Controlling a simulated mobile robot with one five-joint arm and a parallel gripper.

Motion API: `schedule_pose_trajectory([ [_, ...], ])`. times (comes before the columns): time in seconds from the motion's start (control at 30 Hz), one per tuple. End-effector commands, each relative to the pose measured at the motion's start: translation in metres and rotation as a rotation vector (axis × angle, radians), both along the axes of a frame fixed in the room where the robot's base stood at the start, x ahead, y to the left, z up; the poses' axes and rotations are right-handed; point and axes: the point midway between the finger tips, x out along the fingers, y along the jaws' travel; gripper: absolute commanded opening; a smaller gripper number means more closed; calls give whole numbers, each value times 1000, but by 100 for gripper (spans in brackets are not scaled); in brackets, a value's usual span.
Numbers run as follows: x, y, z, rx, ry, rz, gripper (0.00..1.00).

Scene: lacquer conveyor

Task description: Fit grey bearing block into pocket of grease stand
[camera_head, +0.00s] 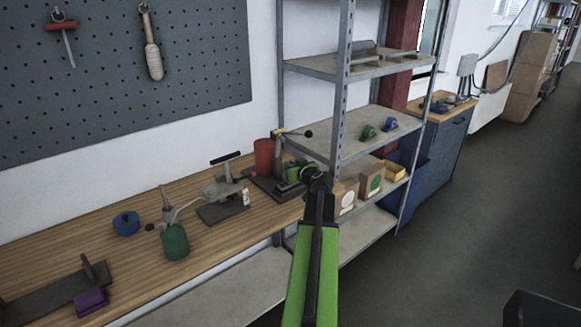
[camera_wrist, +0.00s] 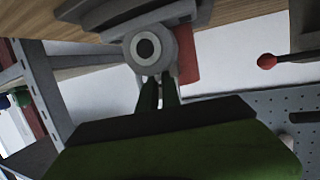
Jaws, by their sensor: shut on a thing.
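The grey bearing block (camera_wrist: 165,52), with a round ring and dark bore, is between the tips of my gripper (camera_wrist: 159,88) in the wrist view. My gripper is shut on it. In the head view my gripper (camera_head: 317,182) is over the right end of the wooden bench, and the block is mostly hidden there. A dark-based stand (camera_head: 268,187) with a green part is just left of my gripper; I cannot tell for sure that it is the grease stand. Dark grey parts (camera_wrist: 105,14) lie close past the block in the wrist view. The pocket is not clearly visible.
A red container (camera_head: 265,156) and a lever post (camera_head: 280,146) stand behind the dark base. A grey clamp fixture (camera_head: 222,190), green oil can (camera_head: 174,241) and blue round part (camera_head: 126,223) are further left. A metal shelf (camera_head: 340,120) rises at the right.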

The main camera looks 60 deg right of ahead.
Motion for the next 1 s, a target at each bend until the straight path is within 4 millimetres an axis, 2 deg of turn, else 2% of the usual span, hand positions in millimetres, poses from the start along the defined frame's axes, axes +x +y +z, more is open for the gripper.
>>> schedule_pose_trajectory([
  [0.57, 0, 0, -15, 0, -1, -1, 0],
  [0.6, 0, 0, -14, 0, -1, -1, 12],
  [0.77, 0, 0, -14, 1, 0, -1, 32],
  [1.0, 0, 0, -14, 0, 0, 0, 33],
])
